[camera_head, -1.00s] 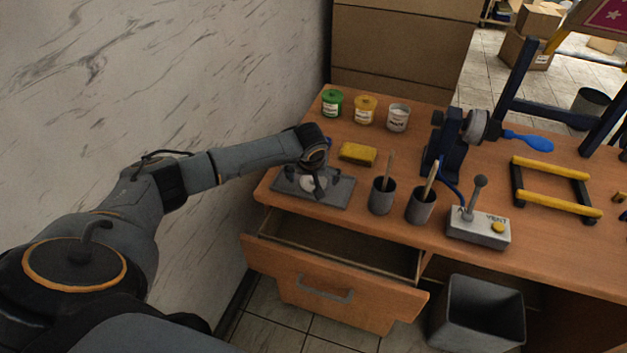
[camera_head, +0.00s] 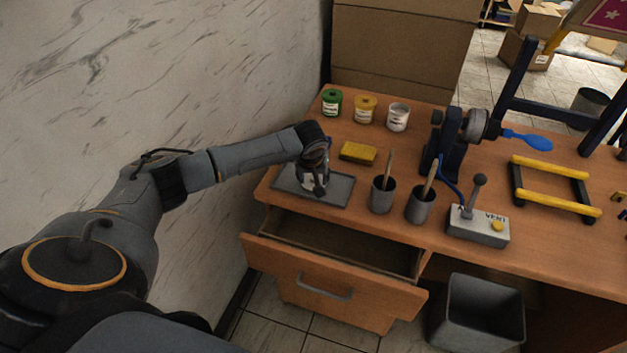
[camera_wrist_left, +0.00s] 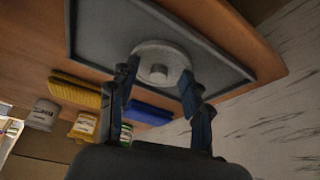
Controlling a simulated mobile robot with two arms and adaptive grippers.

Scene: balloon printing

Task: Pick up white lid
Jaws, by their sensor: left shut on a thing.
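The white lid (camera_wrist_left: 160,60) is a round disc with a small knob in its middle. It lies at the grey tray (camera_wrist_left: 105,30), and both show in the left wrist view. In the head view my left gripper (camera_head: 316,184) is over the tray (camera_head: 338,190) and mostly hides the lid. In the left wrist view the fingers of my left gripper (camera_wrist_left: 158,90) are at opposite sides of the lid, shut on it. I cannot tell whether the lid is clear of the tray. My right gripper is not in view.
A yellow sponge (camera_head: 358,152) lies behind the tray. Two grey cups (camera_head: 382,196) with sticks stand right of it, and a vent lever box (camera_head: 478,226) is further right. Green, yellow and white paint cans (camera_head: 398,117) stand behind. An open drawer (camera_head: 330,280) juts out below.

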